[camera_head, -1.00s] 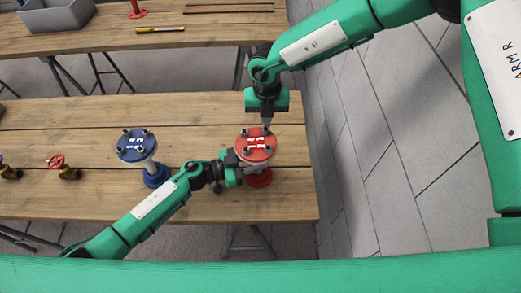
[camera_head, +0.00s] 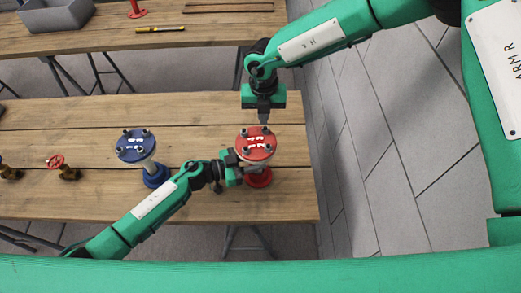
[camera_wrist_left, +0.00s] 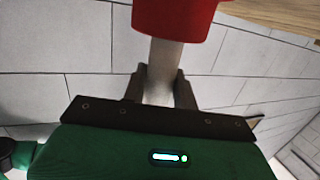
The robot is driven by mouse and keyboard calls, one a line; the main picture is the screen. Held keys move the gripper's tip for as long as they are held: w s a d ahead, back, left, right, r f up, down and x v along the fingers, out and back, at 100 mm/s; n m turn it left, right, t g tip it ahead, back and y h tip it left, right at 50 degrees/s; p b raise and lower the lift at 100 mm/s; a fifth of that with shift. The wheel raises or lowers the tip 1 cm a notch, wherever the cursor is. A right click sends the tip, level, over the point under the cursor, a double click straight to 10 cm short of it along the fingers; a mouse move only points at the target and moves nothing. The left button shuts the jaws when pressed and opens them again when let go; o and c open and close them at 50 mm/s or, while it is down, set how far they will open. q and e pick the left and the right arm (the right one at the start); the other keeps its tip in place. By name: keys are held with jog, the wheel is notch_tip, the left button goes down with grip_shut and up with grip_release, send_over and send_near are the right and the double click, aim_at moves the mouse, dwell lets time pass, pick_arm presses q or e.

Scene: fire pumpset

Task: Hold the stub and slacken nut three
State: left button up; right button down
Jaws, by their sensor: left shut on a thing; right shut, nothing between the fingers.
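The red stub has a round red flange (camera_head: 256,152) on top with several dark nuts and white markings, and a red foot (camera_head: 258,178) on the bench. My left gripper (camera_head: 239,172) is shut on its pale pipe below the flange. In the left wrist view the pipe (camera_wrist_left: 165,60) runs between the two fingers (camera_wrist_left: 160,88), with a red end above. My right gripper (camera_head: 264,122) points down over the far right part of the flange, near a nut (camera_head: 266,132). It is shut and empty; I cannot tell whether its tip touches the nut. The markings are too small to read surely.
A blue flanged stub (camera_head: 135,152) stands to the left on the same wooden bench (camera_head: 90,118). A brass valve with a red handwheel (camera_head: 57,161) is farther left. A second bench behind holds a grey bin (camera_head: 60,17) and a yellow tool (camera_head: 160,29). Tiled floor lies right.

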jog(key=shift+a+r, duration=0.1)
jog(key=shift+r, duration=2.55)
jog(key=shift+w, duration=0.1)
